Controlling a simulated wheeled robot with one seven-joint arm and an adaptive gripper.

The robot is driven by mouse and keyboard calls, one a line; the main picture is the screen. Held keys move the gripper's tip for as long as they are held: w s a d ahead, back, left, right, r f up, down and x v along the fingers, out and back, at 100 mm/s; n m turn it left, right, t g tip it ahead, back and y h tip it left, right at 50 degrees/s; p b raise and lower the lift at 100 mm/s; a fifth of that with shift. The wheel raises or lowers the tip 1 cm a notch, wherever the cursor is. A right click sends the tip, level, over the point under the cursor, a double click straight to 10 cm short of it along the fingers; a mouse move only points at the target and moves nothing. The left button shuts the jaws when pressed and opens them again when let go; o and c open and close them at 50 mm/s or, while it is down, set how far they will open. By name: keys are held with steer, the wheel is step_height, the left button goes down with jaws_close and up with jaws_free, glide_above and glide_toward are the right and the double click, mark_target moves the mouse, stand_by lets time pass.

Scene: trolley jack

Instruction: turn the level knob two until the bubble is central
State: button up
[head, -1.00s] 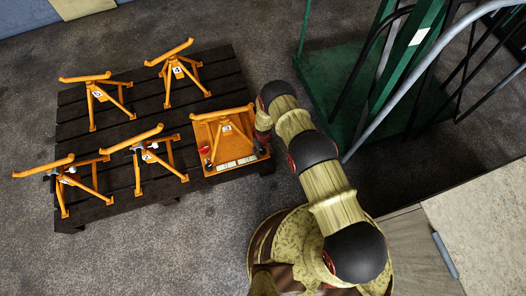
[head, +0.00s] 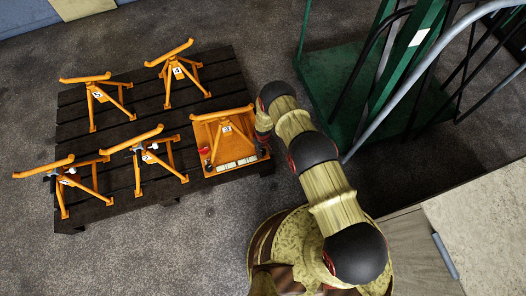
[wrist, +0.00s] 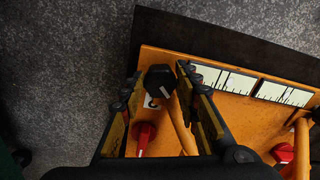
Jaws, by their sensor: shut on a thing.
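A black knob (wrist: 158,78) stands at the edge of an orange plate in the wrist view. My gripper (wrist: 159,72) has one finger on each side of it and is shut on it. A white tag (wrist: 150,102) beside the knob is partly hidden; I cannot read its number surely. Two white level scales (wrist: 228,80) with black marks lie to the right on the plate. The bubbles are too small to tell. In the head view the orange plate (head: 252,158) sits at the pallet's right front corner, with my gripper (head: 263,142) at its right edge.
Red knobs (wrist: 145,136) and orange struts stand close to my fingers. Several orange stands (head: 150,160) share the dark pallet (head: 95,212). A green trolley (head: 340,85) is to the right, and a pale cabinet (head: 485,215) is at the lower right.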

mark_target(263, 151)
steer(key=shift+n, duration=0.4)
steer(key=n, duration=0.3)
steer(key=shift+w+n, duration=0.1)
steer(key=shift+n, duration=0.2)
steer(key=shift+d+n, duration=0.1)
steer(key=shift+n, duration=2.1)
steer(key=o, duration=1.2)
steer(key=shift+c, duration=0.2)
step_height(263, 151, up, 12)
